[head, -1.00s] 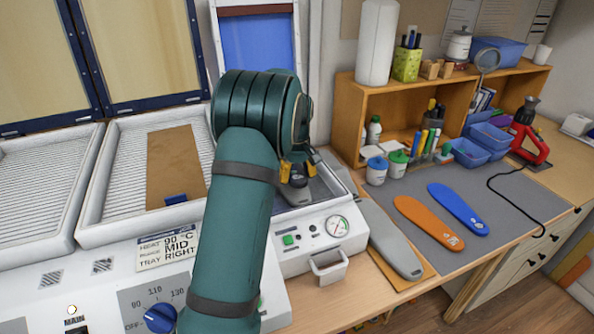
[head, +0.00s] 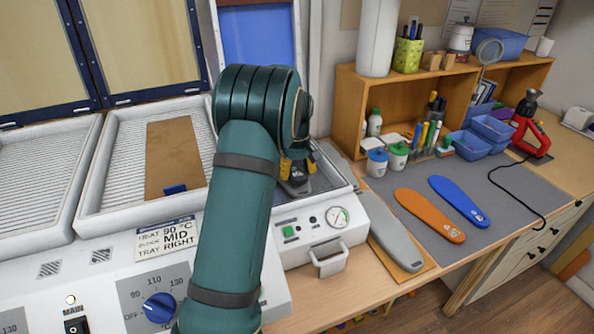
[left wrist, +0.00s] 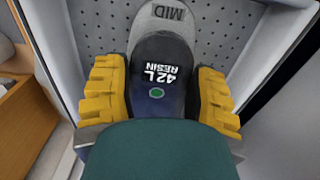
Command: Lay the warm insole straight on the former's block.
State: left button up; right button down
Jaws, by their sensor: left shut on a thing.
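My left gripper (head: 297,172) is over the bed of the former (head: 300,240), mostly hidden behind my own arm in the head view. In the left wrist view its two yellow fingers (left wrist: 158,92) are shut on the sides of the dark insole (left wrist: 160,52), marked 42 L RESIN with a green dot. The insole lies over the grey block (left wrist: 170,13) marked MID and looks roughly in line with it. The block's rounded end shows beyond the insole. The insole's near end is hidden by my gripper body; I cannot tell whether it touches the block fully. My right gripper is not in view.
The perforated bed (left wrist: 225,45) has raised white walls close around the gripper. A heater tray (head: 88,215) holding a brown sheet (head: 173,155) is at left. A grey insole (head: 395,245), an orange one (head: 428,215) and a blue one (head: 458,200) lie on the right.

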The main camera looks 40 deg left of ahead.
pick_arm(q)
jog(key=shift+f, duration=0.35)
dwell(0.5)
jog(key=o, duration=1.1)
notch_tip(320, 180, up, 12)
